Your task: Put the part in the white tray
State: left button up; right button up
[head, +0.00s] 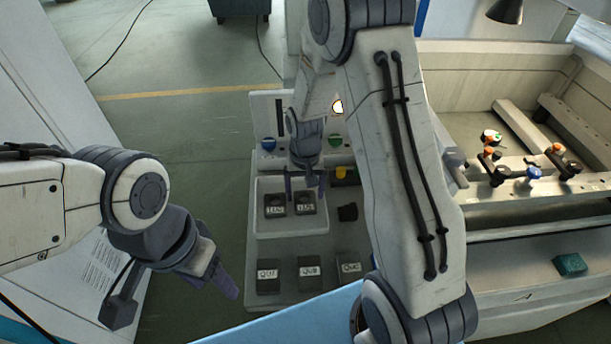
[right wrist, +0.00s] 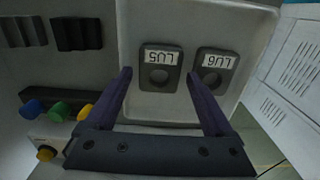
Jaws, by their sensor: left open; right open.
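The white tray (head: 290,228) stands on a grey bench surface; it also shows in the right wrist view (right wrist: 150,112). Two dark labelled parts sit side by side in it. In the right wrist view their labels read LU5 (right wrist: 159,77) and LU6 (right wrist: 213,74), upside down. My right gripper (head: 305,186) is open and empty over the tray, its fingertips on either side of LU5 in the right wrist view; contact cannot be told. My left gripper (head: 226,284) is open and empty, left of the bench.
Dark blocks labelled with QU codes, such as the left one (head: 268,274), stand in front of the tray. An unlabelled-looking dark block (head: 347,212) is right of it. Coloured knobs (head: 268,144) stand behind. A teal block (head: 570,265) lies on the machine ledge at right.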

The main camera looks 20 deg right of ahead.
aim_at(305, 202)
notch_tip(305, 202, up, 9)
jog(key=b, duration=0.2)
jog(key=s+a+r+n, duration=0.5)
jog(key=s+a, duration=0.6)
jog(key=s+a+n, duration=0.1)
jog(key=s+n, duration=0.1)
jog(key=s, duration=0.4)
jog(key=s+a+r+n+y, duration=0.1)
jog(key=s+a+n, duration=0.1)
jog(key=s, duration=0.4)
jog(key=shift+s+n, duration=0.25)
jog(key=shift+n, duration=0.55)
